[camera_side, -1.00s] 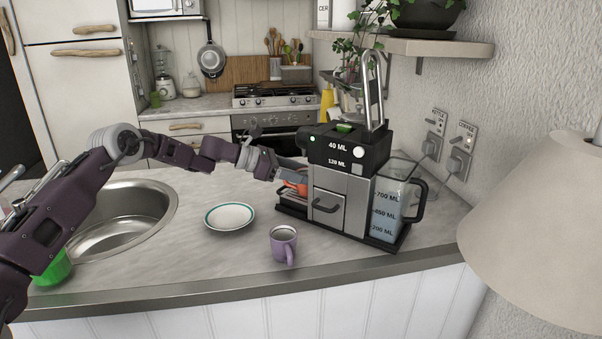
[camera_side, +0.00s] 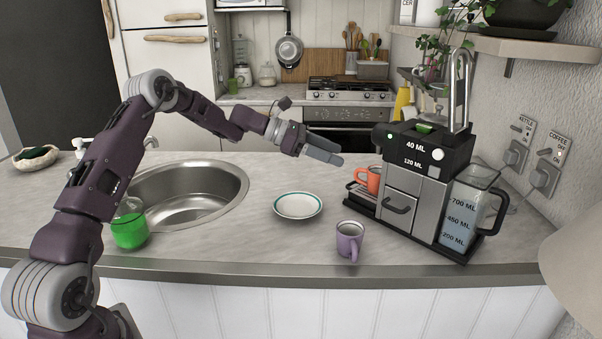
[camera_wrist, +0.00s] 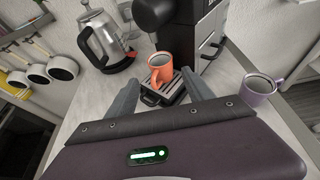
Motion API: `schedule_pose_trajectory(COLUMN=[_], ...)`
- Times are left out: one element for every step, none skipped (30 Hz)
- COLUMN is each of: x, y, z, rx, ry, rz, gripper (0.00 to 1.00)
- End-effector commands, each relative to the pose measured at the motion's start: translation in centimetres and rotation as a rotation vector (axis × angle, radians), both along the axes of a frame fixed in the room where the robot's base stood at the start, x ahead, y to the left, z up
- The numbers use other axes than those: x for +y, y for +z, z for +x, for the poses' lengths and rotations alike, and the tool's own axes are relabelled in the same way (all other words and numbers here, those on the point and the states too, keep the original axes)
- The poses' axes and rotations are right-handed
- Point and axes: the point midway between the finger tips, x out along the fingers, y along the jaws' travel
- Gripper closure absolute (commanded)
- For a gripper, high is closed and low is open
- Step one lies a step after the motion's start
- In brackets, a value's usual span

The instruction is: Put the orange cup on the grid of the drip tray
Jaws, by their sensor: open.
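The orange cup (camera_side: 369,179) stands upright on the drip tray (camera_side: 358,193) at the left side of the coffee machine. In the wrist view the orange cup (camera_wrist: 160,66) stands on the slatted grid of the drip tray (camera_wrist: 176,88), toward its far end, with its handle toward the lower left. My gripper (camera_side: 338,159) is in the air to the left of the cup and higher, apart from it. In the wrist view my gripper (camera_wrist: 165,98) has its two fingers spread, with nothing between them.
The coffee machine (camera_side: 412,187) with a water jug (camera_side: 466,210) stands right of the cup. A purple mug (camera_side: 349,240) and a white saucer (camera_side: 298,205) are on the counter in front. A kettle (camera_wrist: 104,42) shows in the wrist view.

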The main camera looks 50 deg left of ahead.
Motion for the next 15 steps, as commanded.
schedule_pose_trajectory(x=[0.0, 0.0, -0.1, -0.5, -1.2, -2.7, -4.2, -6.0, -8.4, -10.2, -11.7, -13.5, -14.6, -15.4, -16.3], y=[0.0, 0.0, 0.1, 0.3, 0.8, 1.7, 2.6, 3.6, 4.9, 5.8, 6.6, 7.5, 8.1, 8.6, 9.1], z=[0.0, 0.0, -0.1, -0.2, -0.6, -1.5, -2.5, -3.8, -6.1, -8.3, -10.5, -13.8, -16.3, -18.9, -22.6], rx=[0.0, 0.0, -0.001, -0.006, -0.014, -0.034, -0.054, -0.08, -0.121, -0.155, -0.192, -0.243, -0.283, -0.323, -0.379], ry=[0.0, 0.0, -0.004, -0.017, -0.039, -0.091, -0.146, -0.212, -0.315, -0.4, -0.487, -0.603, -0.689, -0.775, -0.89], rz=[0.0, 0.0, 0.006, 0.019, 0.045, 0.106, 0.17, 0.248, 0.371, 0.469, 0.57, 0.702, 0.801, 0.899, 1.028], gripper=[0.39, 0.39, 0.39, 0.39, 0.39, 0.39, 0.39, 0.39, 0.39, 0.39, 0.39, 0.39, 0.39, 0.39, 0.39])
